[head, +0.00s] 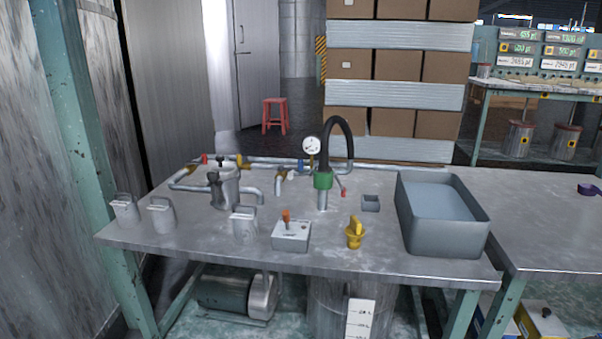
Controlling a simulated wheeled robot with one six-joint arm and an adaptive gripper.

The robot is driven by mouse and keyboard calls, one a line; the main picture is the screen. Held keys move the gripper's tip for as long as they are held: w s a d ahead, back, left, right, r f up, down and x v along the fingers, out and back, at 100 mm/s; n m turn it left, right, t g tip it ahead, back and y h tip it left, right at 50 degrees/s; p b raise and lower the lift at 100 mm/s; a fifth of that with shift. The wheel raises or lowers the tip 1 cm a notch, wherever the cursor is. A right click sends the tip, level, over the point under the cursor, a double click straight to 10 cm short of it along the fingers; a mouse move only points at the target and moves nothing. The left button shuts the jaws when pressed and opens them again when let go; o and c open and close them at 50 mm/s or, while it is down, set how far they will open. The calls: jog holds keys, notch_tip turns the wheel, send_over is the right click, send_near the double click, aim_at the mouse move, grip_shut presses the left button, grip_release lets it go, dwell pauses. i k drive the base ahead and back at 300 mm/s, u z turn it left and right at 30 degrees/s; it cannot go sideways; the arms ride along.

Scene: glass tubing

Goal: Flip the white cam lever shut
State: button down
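I cannot make out a white cam lever for certain at this size. Pale tubing (265,162) with small coloured fittings runs along the back of the metal table. A small pale fitting (279,187) hangs at the tubing's front, near the middle. A grey metal pot (227,190) with dark clamp-like parts stands at the left, with a bent pale pipe (251,193) at its right side. A green coupling (323,180) joins a black hose (345,135) to an upright pipe, with a thin red-tipped handle beside it. My gripper is not in view.
Grey canisters (163,216) stand along the left front of the table (200,250). A box with an orange switch (291,236), a yellow valve (355,234) and a small grey cup (370,203) stand near the middle. A deep grey tray (442,235) fills the right.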

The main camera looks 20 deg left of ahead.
aim_at(292, 173)
jog(key=k, duration=0.65)
jog(key=u, duration=0.7)
jog(key=i, duration=0.95)
jog(key=u, duration=0.15)
